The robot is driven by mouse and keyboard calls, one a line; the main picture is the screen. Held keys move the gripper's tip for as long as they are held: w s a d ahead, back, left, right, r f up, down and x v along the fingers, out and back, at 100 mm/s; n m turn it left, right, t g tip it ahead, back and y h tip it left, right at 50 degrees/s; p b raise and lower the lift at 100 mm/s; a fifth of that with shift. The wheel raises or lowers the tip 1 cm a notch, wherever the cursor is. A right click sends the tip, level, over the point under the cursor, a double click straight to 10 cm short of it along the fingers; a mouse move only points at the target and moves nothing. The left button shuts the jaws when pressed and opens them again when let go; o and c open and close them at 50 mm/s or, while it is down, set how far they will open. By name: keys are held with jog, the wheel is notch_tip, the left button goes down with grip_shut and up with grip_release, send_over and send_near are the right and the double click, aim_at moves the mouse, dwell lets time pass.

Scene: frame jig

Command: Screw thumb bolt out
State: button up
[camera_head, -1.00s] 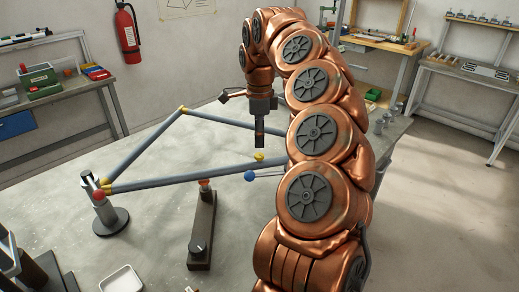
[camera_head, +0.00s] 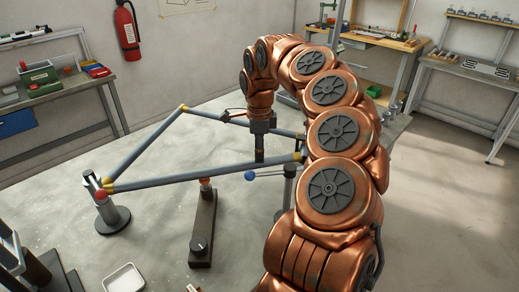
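A grey tube frame (camera_head: 190,172) with yellow corner joints lies level over the bench. My gripper (camera_head: 259,157) points straight down at the near tube, right of its middle. Its tip is where a small yellow knob showed earlier; that knob is now hidden. I cannot tell whether the fingers are open or closed on it. A blue ball (camera_head: 250,176) on a thin rod is just below the tip. A red knob (camera_head: 102,196) tops the left post (camera_head: 112,218). I cannot tell for certain which of these is the thumb bolt.
A dark clamp bar (camera_head: 204,225) with an orange-red top stands in front of the frame. A white tray (camera_head: 124,280) is at the front left. My arm hides the right side of the jig. The bench between left post and clamp bar is clear.

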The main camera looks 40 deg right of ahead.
grip_shut()
